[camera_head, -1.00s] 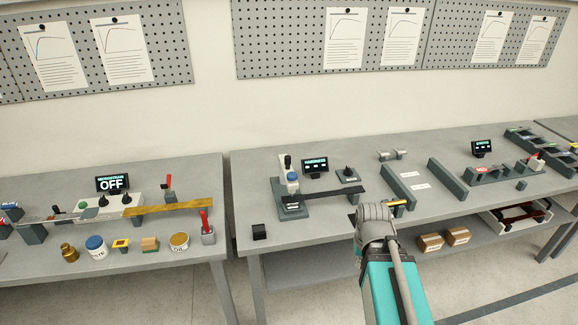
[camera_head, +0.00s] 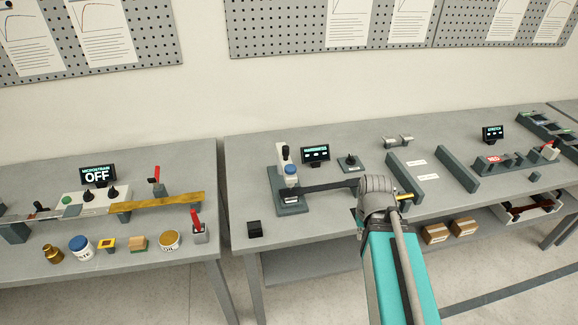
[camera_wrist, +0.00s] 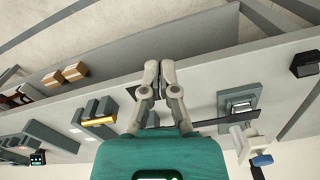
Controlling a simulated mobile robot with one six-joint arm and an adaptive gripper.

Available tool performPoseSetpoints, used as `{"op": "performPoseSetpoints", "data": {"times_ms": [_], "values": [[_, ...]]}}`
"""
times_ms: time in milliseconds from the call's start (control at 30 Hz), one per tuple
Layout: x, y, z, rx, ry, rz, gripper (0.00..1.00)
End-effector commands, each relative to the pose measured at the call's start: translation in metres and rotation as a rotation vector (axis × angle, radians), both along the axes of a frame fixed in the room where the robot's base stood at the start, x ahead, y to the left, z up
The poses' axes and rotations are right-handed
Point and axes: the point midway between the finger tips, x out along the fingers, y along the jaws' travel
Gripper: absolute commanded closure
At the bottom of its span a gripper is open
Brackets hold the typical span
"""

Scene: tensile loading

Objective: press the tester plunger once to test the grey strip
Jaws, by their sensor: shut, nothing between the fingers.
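The tester (camera_head: 287,168), with a white head and a blue plunger (camera_head: 291,169), stands on a dark base at the left of the middle table. The dark grey strip (camera_head: 325,187) lies with its left end at the tester; my arm hides its right end in the head view. In the wrist view the tester base (camera_wrist: 239,103), blue plunger (camera_wrist: 262,160) and strip (camera_wrist: 222,122) are right of my gripper (camera_wrist: 159,70). My gripper is shut and empty, apart from the tester. In the head view its fingers are hidden by my arm.
A small display (camera_head: 315,153) and a black knob box (camera_head: 348,162) stand behind the strip. A black block (camera_head: 254,229) is at the table's front left. Dark rails (camera_head: 405,178) stand to the right, with a yellow piece (camera_head: 405,196) near my arm.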

Motion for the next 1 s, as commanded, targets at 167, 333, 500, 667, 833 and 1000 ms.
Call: {"op": "performPoseSetpoints", "data": {"times_ms": [167, 333, 500, 667, 833, 1000], "values": [[0.0, 0.0, 0.0, 0.0, 0.0, 0.0, 1.0], [0.005, 0.002, 0.002, -0.009, -0.006, 0.002, 1.0], [0.027, 0.008, 0.01, -0.057, -0.034, 0.01, 1.0], [0.067, 0.022, 0.025, -0.144, -0.097, 0.025, 1.0], [0.122, 0.058, 0.05, -0.26, -0.204, 0.057, 1.0], [0.177, 0.108, 0.08, -0.365, -0.341, 0.104, 1.0]]}}
